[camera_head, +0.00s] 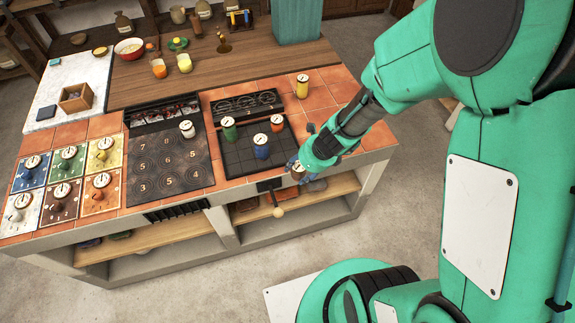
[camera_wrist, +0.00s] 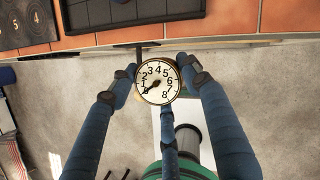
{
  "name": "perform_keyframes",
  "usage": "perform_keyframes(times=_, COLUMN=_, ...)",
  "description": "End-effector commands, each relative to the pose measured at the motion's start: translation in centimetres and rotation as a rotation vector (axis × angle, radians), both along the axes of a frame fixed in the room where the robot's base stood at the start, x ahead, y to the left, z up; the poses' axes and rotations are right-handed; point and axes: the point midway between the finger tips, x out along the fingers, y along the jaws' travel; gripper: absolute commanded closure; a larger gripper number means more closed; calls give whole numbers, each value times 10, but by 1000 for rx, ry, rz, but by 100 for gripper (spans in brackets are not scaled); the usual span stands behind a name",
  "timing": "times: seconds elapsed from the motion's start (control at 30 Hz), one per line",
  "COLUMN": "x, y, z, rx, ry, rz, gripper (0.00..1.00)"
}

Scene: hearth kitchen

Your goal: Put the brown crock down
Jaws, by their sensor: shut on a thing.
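My gripper (camera_wrist: 157,84) is shut on a crock whose white dial lid (camera_wrist: 157,78), with numbers and one black pointer, faces the wrist camera. Its body is mostly hidden under the lid, with a brownish rim showing. In the head view the held crock (camera_head: 298,168) is at the front edge of the tiled counter, below and right of the black grid tray (camera_head: 240,155). In the wrist view the floor shows behind it, beyond the counter edge. The brown tile (camera_head: 63,207) at the left has a dial and a small knob on it.
Blue (camera_head: 262,146), green (camera_head: 229,128) and orange (camera_head: 277,123) crocks stand on the grid tray. A yellow crock (camera_head: 302,86) stands behind on the tiles, and a white one (camera_head: 187,129) on the numbered black plate (camera_head: 150,180). A round-ended lever (camera_head: 278,211) hangs off the front.

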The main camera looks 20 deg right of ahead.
Motion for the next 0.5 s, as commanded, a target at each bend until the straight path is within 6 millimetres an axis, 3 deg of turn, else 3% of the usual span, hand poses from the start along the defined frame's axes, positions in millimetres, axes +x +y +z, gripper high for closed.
perform_keyframes(times=0.27, x=1, y=1, z=1, rx=0, ry=0, rz=1, gripper=88)
perform_keyframes(times=0.5, x=12, y=15, z=4, rx=0, ry=1, rz=15, gripper=88)
